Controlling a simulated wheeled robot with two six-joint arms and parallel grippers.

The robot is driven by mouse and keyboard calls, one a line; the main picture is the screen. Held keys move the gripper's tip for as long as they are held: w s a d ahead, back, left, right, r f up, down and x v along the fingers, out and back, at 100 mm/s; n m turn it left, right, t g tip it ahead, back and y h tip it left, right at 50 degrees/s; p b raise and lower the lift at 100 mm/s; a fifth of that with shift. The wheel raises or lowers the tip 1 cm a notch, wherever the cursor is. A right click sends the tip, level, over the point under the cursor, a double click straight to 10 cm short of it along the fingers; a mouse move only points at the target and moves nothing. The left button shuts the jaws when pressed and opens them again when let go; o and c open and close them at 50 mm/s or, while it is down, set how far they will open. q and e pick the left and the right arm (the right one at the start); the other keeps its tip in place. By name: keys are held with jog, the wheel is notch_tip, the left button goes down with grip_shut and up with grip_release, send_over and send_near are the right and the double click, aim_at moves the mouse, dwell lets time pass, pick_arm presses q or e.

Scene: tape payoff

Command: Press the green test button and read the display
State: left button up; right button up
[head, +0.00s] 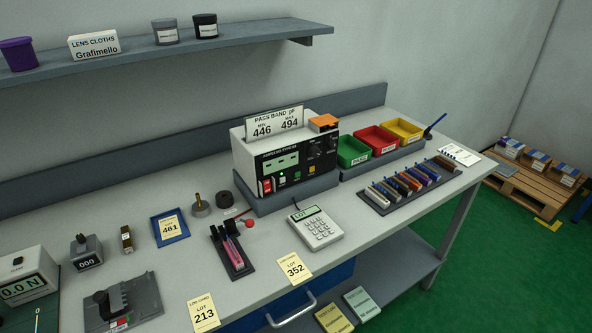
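The tester (240,155) is a light grey box with a black front panel, standing on a grey base at the back middle of the bench. Its display (281,162) is a pale green strip; any marks on it are too small to read. Below the display are a red switch (267,186), a small bright green spot (283,179) and a green button (297,175). A sign (274,121) on top reads PASS BAND, 446 and 494. Neither of my grippers is in view.
Green, red and yellow bins (353,151) stand right of the tester. A rack of coloured parts (408,186) is at right. Bare bench shows between them.

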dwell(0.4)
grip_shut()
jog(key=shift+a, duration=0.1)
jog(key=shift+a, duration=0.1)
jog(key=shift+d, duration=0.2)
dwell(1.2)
